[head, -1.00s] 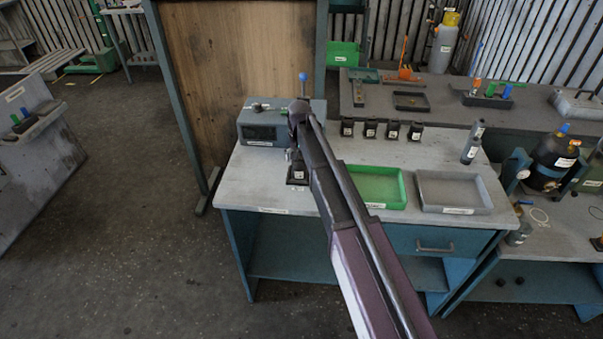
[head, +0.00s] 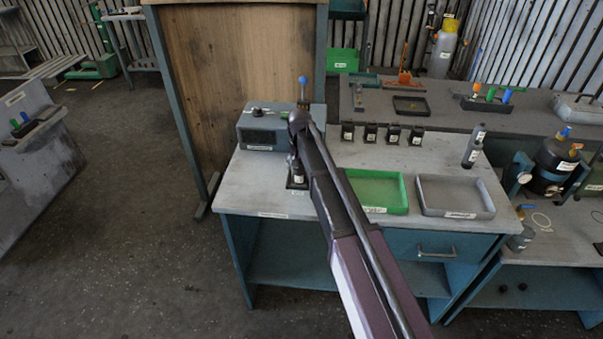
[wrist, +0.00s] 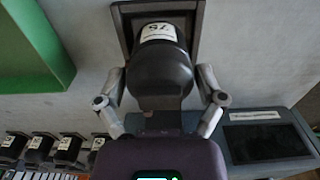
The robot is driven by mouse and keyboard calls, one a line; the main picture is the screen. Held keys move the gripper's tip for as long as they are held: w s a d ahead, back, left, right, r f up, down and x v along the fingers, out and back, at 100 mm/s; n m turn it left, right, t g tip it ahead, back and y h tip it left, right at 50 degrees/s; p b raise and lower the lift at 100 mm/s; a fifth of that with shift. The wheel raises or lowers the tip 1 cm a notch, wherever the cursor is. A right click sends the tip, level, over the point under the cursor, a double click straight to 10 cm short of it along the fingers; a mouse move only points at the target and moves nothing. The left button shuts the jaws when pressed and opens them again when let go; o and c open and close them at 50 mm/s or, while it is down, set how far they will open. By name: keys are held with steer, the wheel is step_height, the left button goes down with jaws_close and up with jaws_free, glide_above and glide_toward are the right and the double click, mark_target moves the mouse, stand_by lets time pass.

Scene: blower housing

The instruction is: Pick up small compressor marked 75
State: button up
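The small compressor (wrist: 160,75) is a dark rounded body with a white label reading 75, upside down in the wrist view. It stands at a dark square holder (wrist: 198,12) on the worktable. In the head view, its dark lower part (head: 297,183) shows below my arm's end; the rest is mostly hidden. My gripper (wrist: 160,73) has one grey finger on each side of the compressor, with narrow gaps seeming to show beside it. The fingers look open; firm contact is not visible. In the head view my gripper (head: 295,165) is small and partly hidden.
A grey box with a dark screen (head: 262,137) stands behind left of the compressor. A green tray (head: 398,207) and grey tray (head: 456,213) lie to the right. Several small black labelled units (head: 370,133) stand in a row behind. The table's front edge is close.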

steer(key=c, duration=0.6)
steer(key=shift+r, duration=0.25)
steer(key=shift+c, duration=0.2)
step_height(320, 180, up, 4)
steer(key=p, duration=0.4)
steer(key=shift+f, duration=0.2)
steer(key=s+d+r+p, duration=0.1)
steer(key=s+d, duration=0.3)
steer(key=s, duration=1.1)
steer(key=shift+s, duration=0.25)
